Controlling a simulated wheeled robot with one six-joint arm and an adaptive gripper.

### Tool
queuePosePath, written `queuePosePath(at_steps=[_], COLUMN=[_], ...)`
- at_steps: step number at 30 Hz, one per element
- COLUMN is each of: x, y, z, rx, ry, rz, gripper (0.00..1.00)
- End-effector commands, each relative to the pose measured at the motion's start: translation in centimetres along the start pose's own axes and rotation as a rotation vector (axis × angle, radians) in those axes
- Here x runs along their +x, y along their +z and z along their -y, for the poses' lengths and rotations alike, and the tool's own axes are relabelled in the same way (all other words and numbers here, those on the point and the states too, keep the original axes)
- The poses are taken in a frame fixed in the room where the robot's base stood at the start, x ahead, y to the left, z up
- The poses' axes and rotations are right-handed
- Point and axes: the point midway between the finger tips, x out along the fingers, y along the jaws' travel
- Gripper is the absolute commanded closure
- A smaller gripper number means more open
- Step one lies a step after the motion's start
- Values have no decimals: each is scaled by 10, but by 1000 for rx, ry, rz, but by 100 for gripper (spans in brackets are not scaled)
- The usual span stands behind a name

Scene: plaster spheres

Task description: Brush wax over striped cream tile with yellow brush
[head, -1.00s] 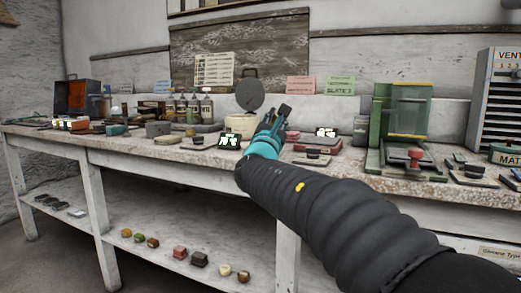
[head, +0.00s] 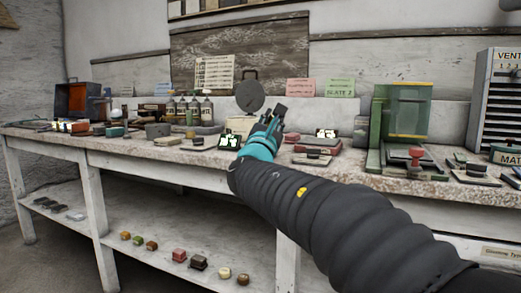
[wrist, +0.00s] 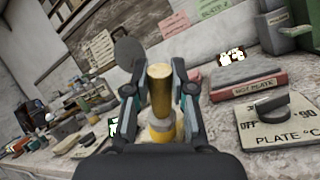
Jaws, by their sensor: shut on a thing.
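My gripper (head: 277,112) is above the back part of the bench. In the wrist view its fingers close on the sides of an upright gold-yellow cylinder, which looks like the yellow brush (wrist: 160,92). The brush's lower end is hidden by my gripper. A cream pot (head: 238,125) with a raised round dark lid (head: 250,96) stands just behind my gripper and is partly hidden by it; it may be the wax pot. The lid also shows in the wrist view (wrist: 128,50). I cannot pick out the striped cream tile in either view.
A red hot plate block (wrist: 245,86) and a cream dial plate marked PLATE °C (wrist: 290,120) lie right of my gripper. A green press (head: 402,120) stands further right. Several bottles (head: 190,108) stand left. Small blocks (head: 198,262) sit on the lower shelf.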

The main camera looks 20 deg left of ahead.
Motion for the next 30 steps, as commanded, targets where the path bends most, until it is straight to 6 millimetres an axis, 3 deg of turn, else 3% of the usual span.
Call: queuePosePath(at_steps=[22,30], x=[32,34], y=[-8,-9], z=[11,11], rx=[-1,0], ry=[-2,0], rz=[1,0], gripper=[100,100])
